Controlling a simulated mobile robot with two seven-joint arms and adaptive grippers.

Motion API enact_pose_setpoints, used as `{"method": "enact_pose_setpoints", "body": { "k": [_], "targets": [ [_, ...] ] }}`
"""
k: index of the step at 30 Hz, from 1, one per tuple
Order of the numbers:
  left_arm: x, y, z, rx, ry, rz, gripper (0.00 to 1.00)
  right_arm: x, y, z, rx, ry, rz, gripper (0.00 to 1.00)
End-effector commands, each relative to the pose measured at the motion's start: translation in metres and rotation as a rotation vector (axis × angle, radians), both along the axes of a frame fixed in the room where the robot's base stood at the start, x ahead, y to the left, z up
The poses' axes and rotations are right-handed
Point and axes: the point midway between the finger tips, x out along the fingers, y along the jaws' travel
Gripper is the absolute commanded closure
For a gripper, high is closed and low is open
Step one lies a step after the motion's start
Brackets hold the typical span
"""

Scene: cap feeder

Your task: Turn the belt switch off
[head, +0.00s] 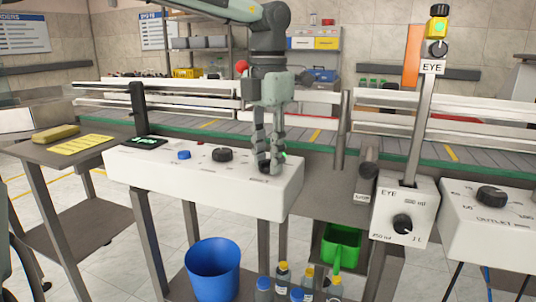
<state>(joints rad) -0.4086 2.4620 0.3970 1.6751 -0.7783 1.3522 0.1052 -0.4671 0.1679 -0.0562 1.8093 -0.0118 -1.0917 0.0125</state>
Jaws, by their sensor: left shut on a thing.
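The long white control box (140,165) stands in front of the conveyor. It carries a blue button (184,155), a black knob (222,154) and, at its right end, a dark switch (265,169) mostly hidden by the fingers. A small label in front of that switch is too blurred to read surely. My left gripper (268,166) points straight down at the right end of the box, with its fingers shut on the switch. The switch's setting is hidden. My right gripper is out of view.
The conveyor (310,135) with white rails runs behind the box. To the right stand the EYE box (404,215) with its post and the OUTLET box (490,220). A blue bucket (212,268), bottles (283,275) and a green bin (341,246) sit below. A side table (40,155) is at left.

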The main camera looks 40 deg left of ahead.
Motion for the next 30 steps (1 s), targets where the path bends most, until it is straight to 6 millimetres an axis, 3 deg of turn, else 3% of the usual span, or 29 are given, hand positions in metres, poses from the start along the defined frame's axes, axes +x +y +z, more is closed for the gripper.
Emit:
{"method": "enact_pose_setpoints", "body": {
  "k": [6, 11, 21, 30],
  "targets": [
    [0.000, 0.000, 0.000, 0.002, -0.001, 0.073, 0.98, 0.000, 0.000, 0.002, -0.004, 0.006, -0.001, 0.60],
    [0.000, 0.000, -0.001, 0.002, -0.001, 0.183, 0.98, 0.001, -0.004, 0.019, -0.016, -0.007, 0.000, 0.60],
    [0.000, 0.000, 0.000, 0.002, -0.001, 0.499, 0.98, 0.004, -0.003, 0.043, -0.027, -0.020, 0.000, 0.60],
    [0.000, 0.001, 0.000, 0.001, -0.002, 0.767, 0.98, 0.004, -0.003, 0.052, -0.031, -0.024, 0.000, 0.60]
  ]
}}
